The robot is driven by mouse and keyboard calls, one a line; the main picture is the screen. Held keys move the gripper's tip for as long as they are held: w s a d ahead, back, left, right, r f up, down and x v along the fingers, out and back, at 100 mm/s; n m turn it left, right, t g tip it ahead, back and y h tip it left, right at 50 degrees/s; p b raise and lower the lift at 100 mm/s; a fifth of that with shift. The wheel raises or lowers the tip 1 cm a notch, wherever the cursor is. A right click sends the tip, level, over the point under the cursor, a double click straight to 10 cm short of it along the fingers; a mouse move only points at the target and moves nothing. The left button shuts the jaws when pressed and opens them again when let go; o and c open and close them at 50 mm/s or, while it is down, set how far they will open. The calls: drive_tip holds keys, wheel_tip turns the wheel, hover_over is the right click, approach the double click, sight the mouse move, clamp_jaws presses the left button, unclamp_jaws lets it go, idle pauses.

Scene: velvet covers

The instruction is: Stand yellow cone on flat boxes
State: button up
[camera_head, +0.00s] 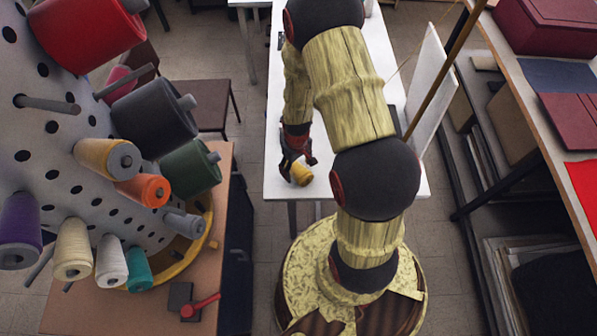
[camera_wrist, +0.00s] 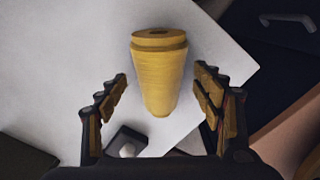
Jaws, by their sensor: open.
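A yellow cone (camera_head: 302,174) is on the white table, close to its front edge. In the wrist view the cone (camera_wrist: 160,85) shows its wide, holed end at the top and its narrower end towards my gripper. I cannot tell surely whether it stands or lies. My gripper (camera_head: 297,150) is open and right at the cone; in the wrist view its fingers (camera_wrist: 161,80) are on either side of it, with a gap on both sides. Flat dark red boxes (camera_head: 577,118) lie on the shelf at the right; which ones the task means is unclear.
The white table (camera_head: 275,185) is mostly bare near the cone. A pegboard (camera_head: 90,185) with several coloured spools fills the left. A larger dark red box (camera_head: 550,25) and a blue flat piece (camera_head: 555,74) are on the right shelf. A white panel (camera_head: 430,90) stands between table and shelf.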

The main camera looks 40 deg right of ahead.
drive_tip(key=shift+f, duration=0.25)
drive_tip(key=shift+c, duration=1.1)
drive_tip(key=c, duration=1.1)
drive_tip(key=shift+r, duration=0.1)
drive_tip(key=shift+c, duration=0.5)
